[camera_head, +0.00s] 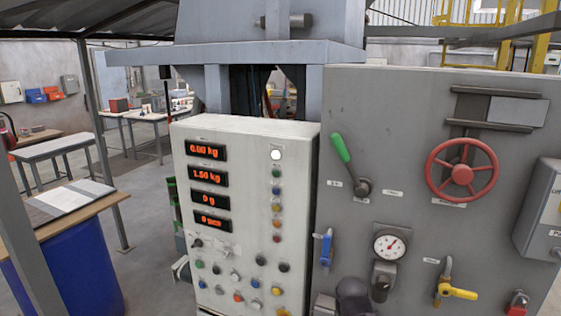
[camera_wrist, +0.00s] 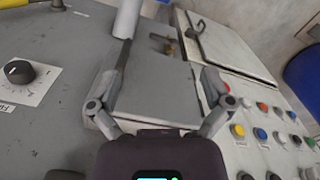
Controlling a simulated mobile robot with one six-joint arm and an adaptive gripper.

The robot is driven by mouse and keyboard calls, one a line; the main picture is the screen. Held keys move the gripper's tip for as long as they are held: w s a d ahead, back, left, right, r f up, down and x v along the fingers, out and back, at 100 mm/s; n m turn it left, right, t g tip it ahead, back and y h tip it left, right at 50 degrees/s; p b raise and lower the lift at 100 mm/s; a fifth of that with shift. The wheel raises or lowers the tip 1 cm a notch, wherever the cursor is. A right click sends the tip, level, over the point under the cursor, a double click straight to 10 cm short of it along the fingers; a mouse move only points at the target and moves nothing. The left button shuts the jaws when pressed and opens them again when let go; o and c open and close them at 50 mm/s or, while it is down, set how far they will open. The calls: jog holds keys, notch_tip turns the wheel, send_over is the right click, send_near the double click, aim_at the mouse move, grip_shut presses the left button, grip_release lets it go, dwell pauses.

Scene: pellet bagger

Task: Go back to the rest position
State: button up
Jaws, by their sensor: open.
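My gripper (camera_wrist: 160,92) shows in the wrist view with its two fingers spread apart and nothing between them. It is in front of a grey panel, with the white control box (camera_wrist: 262,135) and its coloured buttons to its right. In the head view a dark rounded part, likely of my arm, shows at the bottom edge in front of the grey machine panel (camera_head: 365,115). The gripper's fingers cannot be made out there.
The control box (camera_head: 245,150) has red displays and several buttons. The grey panel carries a green-handled lever (camera_head: 341,148), a red handwheel (camera_head: 463,169), a gauge (camera_head: 390,245) and a yellow valve handle (camera_head: 458,292). A blue drum (camera_head: 85,265) stands at left. Floor is open behind it.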

notch_tip(320, 180, up, 6)
jog(key=p, duration=0.4)
jog(key=shift+f, duration=0.15)
